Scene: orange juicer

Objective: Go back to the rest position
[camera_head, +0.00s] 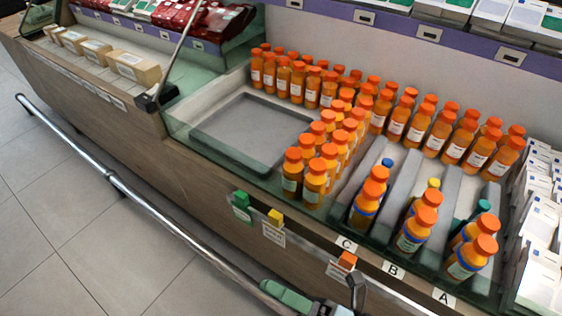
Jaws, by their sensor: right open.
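My right gripper (343,298) is only partly in view at the bottom edge, low in front of the counter. It is open, and I see nothing between its fingers. It is apart from the bottles. My left gripper is not in view. Many orange juice bottles (315,182) with orange caps stand upright in the display case. A few more stand in the lanes marked C (346,243), B (393,270) and A (444,298).
A metal rail (150,208) runs along the counter front. An empty grey tray (243,130) lies left of the bottles. White packs (540,250) fill the right. The tiled floor (90,240) at left is clear.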

